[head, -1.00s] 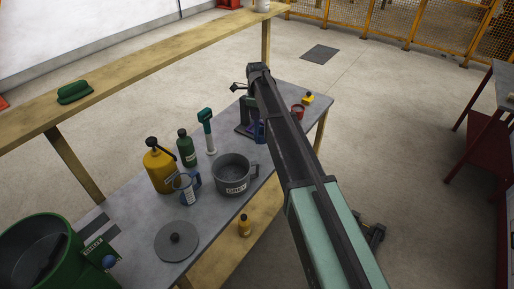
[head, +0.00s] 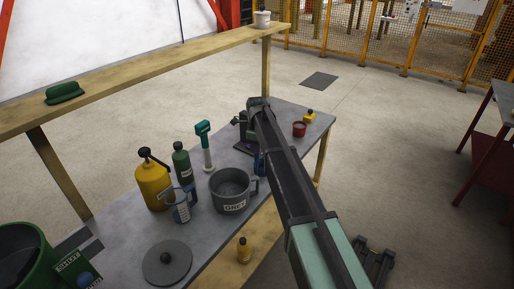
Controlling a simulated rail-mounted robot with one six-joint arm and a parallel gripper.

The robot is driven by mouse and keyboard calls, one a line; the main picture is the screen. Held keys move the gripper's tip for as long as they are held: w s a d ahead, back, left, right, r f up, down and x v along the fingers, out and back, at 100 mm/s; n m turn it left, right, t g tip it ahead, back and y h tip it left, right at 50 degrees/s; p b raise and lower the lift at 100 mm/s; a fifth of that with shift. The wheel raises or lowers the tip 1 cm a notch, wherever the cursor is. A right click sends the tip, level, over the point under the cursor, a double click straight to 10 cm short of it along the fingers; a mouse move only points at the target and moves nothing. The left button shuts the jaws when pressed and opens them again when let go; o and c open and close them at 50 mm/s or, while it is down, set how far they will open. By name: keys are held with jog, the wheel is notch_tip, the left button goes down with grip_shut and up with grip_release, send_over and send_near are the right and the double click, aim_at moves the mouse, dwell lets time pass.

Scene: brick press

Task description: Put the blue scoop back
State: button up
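The fingers of my gripper are hidden behind the arm and cannot be made out. The grey mug-shaped pot (head: 232,191) with a white label stands on the table just left of the blue piece.
A red cup (head: 299,130) stands at the far right. A grey lid (head: 167,262) and green bin (head: 25,255) are nearer.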

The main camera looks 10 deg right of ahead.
jog(key=o, duration=0.3)
jog(key=shift+o, duration=0.2)
jog(key=shift+r, duration=0.1)
notch_tip(320, 180, up, 12)
jog(key=p, duration=1.2)
jog(key=shift+r+p, duration=0.25)
jog(key=shift+p, duration=0.1)
jog(key=s+d+n, duration=0.2)
jog(key=s+n, duration=2.1)
jog(key=s, duration=1.3)
jog(key=shift+d+f, duration=0.15)
jog(key=shift+d, duration=0.05)
